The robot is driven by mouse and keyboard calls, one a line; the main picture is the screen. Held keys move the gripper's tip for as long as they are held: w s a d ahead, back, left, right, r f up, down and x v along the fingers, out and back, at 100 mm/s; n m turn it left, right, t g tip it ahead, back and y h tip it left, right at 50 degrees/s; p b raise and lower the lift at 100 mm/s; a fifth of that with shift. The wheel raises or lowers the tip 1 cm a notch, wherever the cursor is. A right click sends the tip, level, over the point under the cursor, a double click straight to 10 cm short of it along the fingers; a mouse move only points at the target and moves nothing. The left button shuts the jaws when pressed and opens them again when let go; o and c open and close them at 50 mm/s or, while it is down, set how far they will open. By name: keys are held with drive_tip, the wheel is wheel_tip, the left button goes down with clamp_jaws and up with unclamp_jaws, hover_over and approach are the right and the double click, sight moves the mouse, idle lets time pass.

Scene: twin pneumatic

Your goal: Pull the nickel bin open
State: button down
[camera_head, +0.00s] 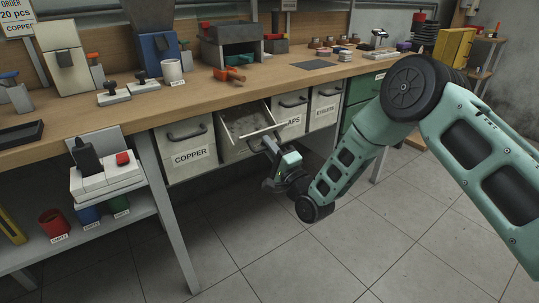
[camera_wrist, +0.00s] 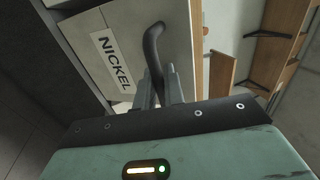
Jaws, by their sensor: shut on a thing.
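The nickel bin (camera_head: 252,134) is a pale drawer under the workbench, between the copper bin and the bin labelled "APS". It stands partly pulled out, with its open top and grey contents showing in the head view. Its label is mostly hidden there. In the wrist view the nickel bin (camera_wrist: 140,32) shows its "NICKEL" label and a dark curved handle (camera_wrist: 154,42). My gripper (camera_head: 270,146) is at the bin's front. In the wrist view my gripper (camera_wrist: 158,88) has its two fingers shut on the handle, one on each side.
The copper bin (camera_head: 186,157), the "APS" bin (camera_head: 291,119) and another pale bin (camera_head: 324,107) are closed alongside. A bench leg (camera_head: 166,205) and lower shelf (camera_head: 90,235) stand at left. The tiled floor (camera_head: 270,250) in front is clear.

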drive_tip(key=shift+s+d+f+b, duration=0.2)
drive_tip(key=shift+s+f+b, duration=0.15)
drive_tip(key=shift+f, duration=0.2)
drive_tip(key=shift+s+d+f+b, duration=0.2)
drive_tip(key=shift+s+f, duration=0.1)
drive_tip(key=shift+f, duration=0.25)
drive_tip(key=c, duration=1.8)
unclamp_jaws()
drive_tip(key=shift+c, duration=0.2)
drive_tip(key=v, duration=1.7)
drive_tip(key=shift+s+p, duration=0.2)
drive_tip(key=shift+p, duration=0.2)
drive_tip(key=shift+d, duration=0.1)
